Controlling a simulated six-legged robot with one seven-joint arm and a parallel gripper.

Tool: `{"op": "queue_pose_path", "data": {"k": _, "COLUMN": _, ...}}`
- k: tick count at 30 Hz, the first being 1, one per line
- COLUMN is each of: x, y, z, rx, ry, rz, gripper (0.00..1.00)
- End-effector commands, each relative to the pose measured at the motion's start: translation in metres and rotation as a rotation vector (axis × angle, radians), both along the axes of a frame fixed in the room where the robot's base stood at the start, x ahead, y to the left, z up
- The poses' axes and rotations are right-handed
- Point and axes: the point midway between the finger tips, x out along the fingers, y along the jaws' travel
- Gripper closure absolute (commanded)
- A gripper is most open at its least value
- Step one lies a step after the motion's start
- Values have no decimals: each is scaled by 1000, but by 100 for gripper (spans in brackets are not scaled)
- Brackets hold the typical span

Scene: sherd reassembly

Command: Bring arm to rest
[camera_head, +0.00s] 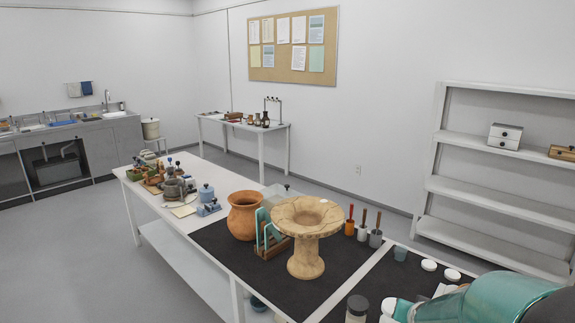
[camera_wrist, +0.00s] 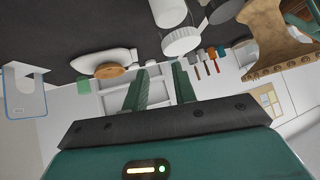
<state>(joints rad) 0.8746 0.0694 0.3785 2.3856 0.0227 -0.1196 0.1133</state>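My gripper (camera_wrist: 162,86) shows in the wrist view with its two green fingers apart and nothing between them. The wrist view is turned over, with the dark mat along its top. My teal arm (camera_head: 495,300) reaches in at the lower right of the head view, over the near right end of the table; the fingertips cannot be made out there. A cracked tan pedestal bowl (camera_head: 306,252) stands upright on the dark mat (camera_head: 215,236), apart from my arm. It also shows at the right of the wrist view (camera_wrist: 268,28).
An orange pot (camera_head: 244,215) and a teal-and-wood rack (camera_head: 268,238) stand left of the bowl. Several tools in cups (camera_head: 363,228) stand right of it. A lidded jar (camera_head: 357,307) and white lids (camera_head: 429,265) are near my arm. Shelves (camera_head: 495,195) stand behind; floor lies between.

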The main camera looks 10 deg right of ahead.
Motion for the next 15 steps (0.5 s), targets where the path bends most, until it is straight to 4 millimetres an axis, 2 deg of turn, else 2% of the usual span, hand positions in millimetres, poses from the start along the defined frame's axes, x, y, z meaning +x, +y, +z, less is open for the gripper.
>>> {"op": "queue_pose_path", "data": {"k": 1, "x": 0, "y": 22, "z": 16, "rx": -19, "ry": 25, "rz": 48, "gripper": 73}}
{"op": "queue_pose_path", "data": {"k": 8, "x": -29, "y": 107, "z": 68, "rx": -57, "ry": 150, "rz": 223, "gripper": 73}}
{"op": "queue_pose_path", "data": {"k": 15, "x": -88, "y": 184, "z": 113, "rx": -61, "ry": 246, "rz": 403, "gripper": 73}}
